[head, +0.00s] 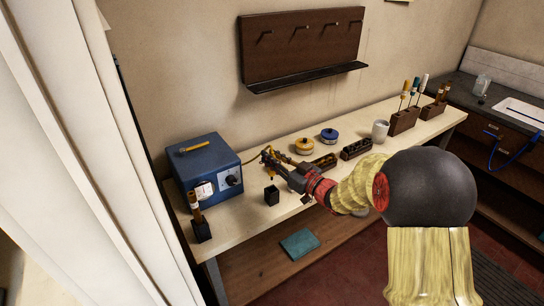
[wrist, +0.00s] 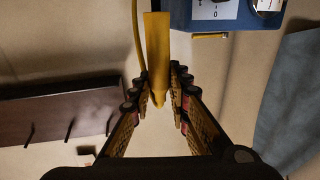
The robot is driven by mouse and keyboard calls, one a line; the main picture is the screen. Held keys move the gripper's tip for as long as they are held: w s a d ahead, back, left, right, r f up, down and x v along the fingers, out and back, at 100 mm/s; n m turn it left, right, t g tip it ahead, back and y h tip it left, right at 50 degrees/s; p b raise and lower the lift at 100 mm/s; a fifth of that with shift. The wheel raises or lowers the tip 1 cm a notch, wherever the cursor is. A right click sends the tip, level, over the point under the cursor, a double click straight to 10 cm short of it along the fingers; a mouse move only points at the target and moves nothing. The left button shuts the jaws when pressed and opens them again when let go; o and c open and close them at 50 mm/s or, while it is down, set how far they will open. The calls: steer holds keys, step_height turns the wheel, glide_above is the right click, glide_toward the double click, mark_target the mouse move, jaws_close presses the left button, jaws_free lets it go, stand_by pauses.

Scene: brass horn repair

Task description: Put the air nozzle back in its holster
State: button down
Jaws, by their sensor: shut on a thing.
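My gripper (head: 272,160) is shut on the air nozzle, a yellow tapered piece, above the bench just right of the blue box. In the wrist view the nozzle (wrist: 157,55) sits between the fingers with its narrow end toward the palm. A thin yellow hose (wrist: 138,35) runs beside it. In the head view the nozzle is small and partly hidden by the fingers. A small dark open-topped block (head: 271,196), which looks like the holster, stands on the bench below and near my gripper; it appears empty.
The blue box (head: 205,172) with dials stands left of my gripper. A dark block (head: 201,231) holding a brown-handled tool stands at the bench's front left. Yellow (head: 304,146) and blue (head: 329,136) round tins and dark trays (head: 356,149) lie right. A peg rack (head: 302,45) hangs above.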

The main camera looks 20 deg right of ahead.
mark_target(272, 174)
steer(key=shift+f+b, duration=1.4)
steer(key=shift+f, duration=1)
steer(key=shift+f+b, duration=1.8)
steer(key=shift+f, duration=1.2)
steer(key=c, duration=1.6)
jaws_free()
steer(key=v, duration=1.2)
steer(key=shift+r, duration=0.1)
